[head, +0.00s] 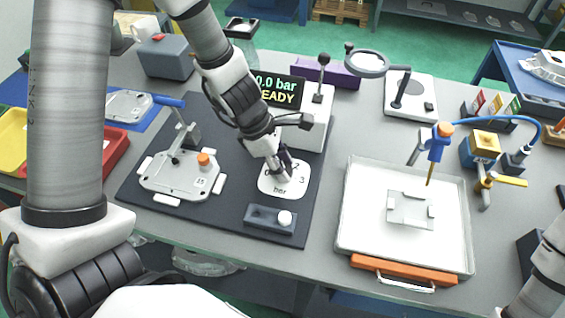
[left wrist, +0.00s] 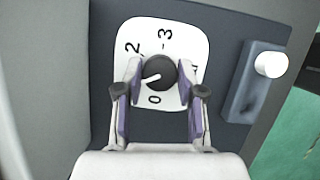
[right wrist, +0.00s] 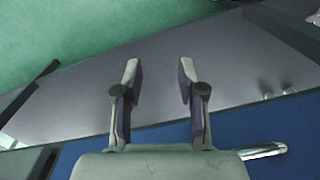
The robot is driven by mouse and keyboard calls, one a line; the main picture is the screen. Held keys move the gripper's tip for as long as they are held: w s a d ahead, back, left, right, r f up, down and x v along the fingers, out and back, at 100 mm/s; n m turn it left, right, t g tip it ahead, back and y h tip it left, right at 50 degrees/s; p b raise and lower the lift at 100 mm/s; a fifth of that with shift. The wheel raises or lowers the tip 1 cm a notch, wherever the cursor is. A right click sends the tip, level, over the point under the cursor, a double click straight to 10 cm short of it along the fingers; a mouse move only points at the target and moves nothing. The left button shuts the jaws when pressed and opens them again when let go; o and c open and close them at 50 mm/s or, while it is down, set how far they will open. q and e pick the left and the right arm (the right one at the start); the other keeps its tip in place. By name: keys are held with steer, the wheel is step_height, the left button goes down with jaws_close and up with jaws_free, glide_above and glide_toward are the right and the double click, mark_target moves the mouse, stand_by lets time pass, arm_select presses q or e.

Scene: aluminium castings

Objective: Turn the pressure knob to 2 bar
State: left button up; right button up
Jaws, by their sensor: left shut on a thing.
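The black pressure knob (left wrist: 157,73) sits on a white dial plate (left wrist: 190,40) marked 0, 2 and 3; the spot for 1 is hidden by a finger. The knob's white pointer line points left and slightly down, between 0 and 2. My left gripper (left wrist: 160,80) is shut on the knob from both sides. In the head view the left gripper (head: 283,176) covers the knob on the dial plate (head: 270,189). The display (head: 278,89) reads 0.0 bar and READY, its left edge hidden by my arm. My right gripper (right wrist: 160,80) is open and empty.
A grey box with a white button (head: 285,218) stands just in front of the dial. A clamped casting (head: 180,178) lies left on the dark mat (head: 228,218). A magnifier (head: 367,62) stands behind.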

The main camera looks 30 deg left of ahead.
arm_select(q)
steer(key=shift+r+m+g+p, duration=0.1)
steer(key=shift+m+g+p, duration=0.25)
steer(key=shift+p, duration=0.35)
steer(key=m+g+p, duration=0.1)
steer(key=m+p, duration=0.3)
steer(key=shift+r, duration=0.1)
steer(key=m+g+p, duration=0.1)
steer(key=m+p, duration=0.2)
steer(key=shift+w+m+g, duration=0.1)
steer(key=shift+m+g, duration=0.15)
steer(key=shift+g, duration=0.1)
steer(key=shift+f+m+g+y+p, duration=0.15)
steer(key=shift+m+g+p, duration=0.2)
steer(key=shift+m, duration=0.45)
steer(key=shift+f+m+g+y+p, duration=0.15)
steer(key=shift+m+g+p, duration=0.15)
steer(key=shift+m, duration=0.5)
steer(key=o, duration=1.1)
steer(key=shift+o, duration=0.2)
steer(key=shift+w, duration=0.1)
